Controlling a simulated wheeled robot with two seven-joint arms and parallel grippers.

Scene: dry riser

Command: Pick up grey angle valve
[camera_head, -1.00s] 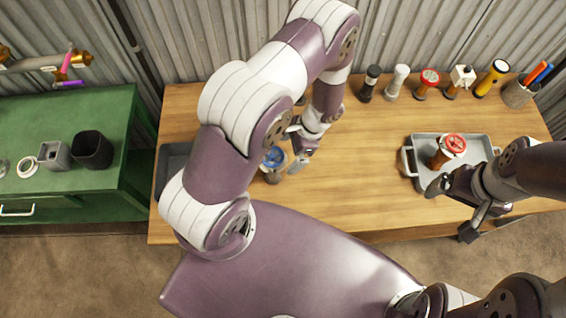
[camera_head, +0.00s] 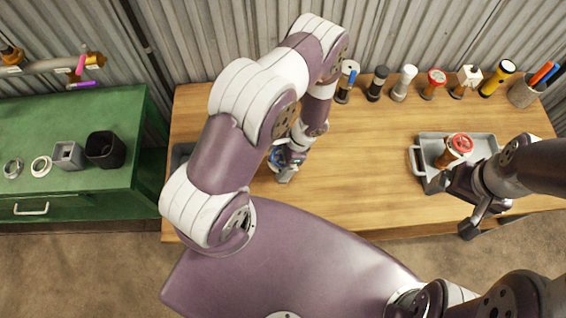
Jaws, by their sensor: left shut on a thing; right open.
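My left gripper (camera_head: 287,172) is low over the left part of the wooden table. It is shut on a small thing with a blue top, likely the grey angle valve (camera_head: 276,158). The gripper and arm hide most of it, and I cannot tell whether it touches the table. My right gripper (camera_head: 455,206) is open at the front edge of the grey tray (camera_head: 418,160) on the right. A brown valve with a red handwheel (camera_head: 457,148) stands in that tray, just beyond the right gripper.
Along the back of the wooden table (camera_head: 365,190) stand several valve-like pieces (camera_head: 404,84), a yellow torch (camera_head: 497,79) and a pen cup (camera_head: 525,92). A second tray (camera_head: 182,155) is partly hidden behind my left arm. A green cabinet (camera_head: 60,125) stands at left. The table's middle is clear.

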